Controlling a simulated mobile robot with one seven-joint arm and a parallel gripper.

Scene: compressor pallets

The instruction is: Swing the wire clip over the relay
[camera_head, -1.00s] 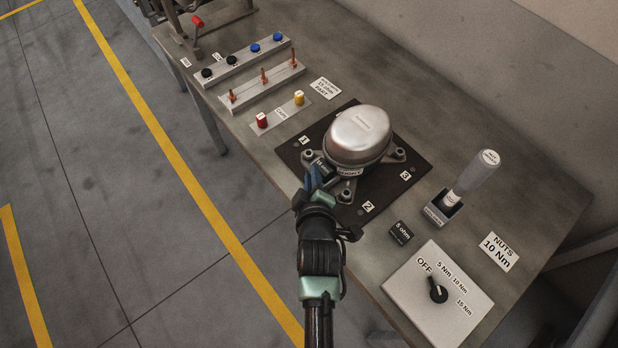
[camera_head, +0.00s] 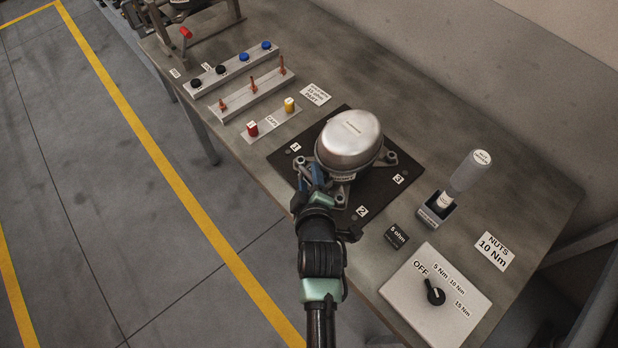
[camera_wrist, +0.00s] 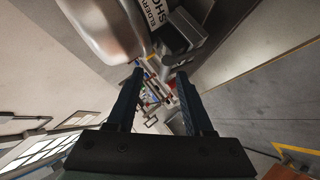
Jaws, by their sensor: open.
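The silver domed compressor (camera_head: 349,138) stands on a black mat (camera_head: 385,192) marked 1, 2 and 3. In the wrist view the compressor's shell (camera_wrist: 102,28) fills the top left. A dark block that looks like the relay (camera_wrist: 172,38) sits beside the shell, below a white lettered label; in the head view my gripper hides it. I cannot make out the wire clip for sure in either view. My gripper (camera_head: 316,177) is at the near side of the compressor, close to its base. In the wrist view my gripper (camera_wrist: 159,75) is open, with nothing seen between its blue fingers.
A holder (camera_head: 437,210) with a grey-handled tool stands to the right. A dial box (camera_head: 436,293) and a 5 ohm block (camera_head: 397,236) lie nearer. Strips with red and yellow caps (camera_head: 270,124), copper pins and knobs lie at the left. The bench's back right is clear.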

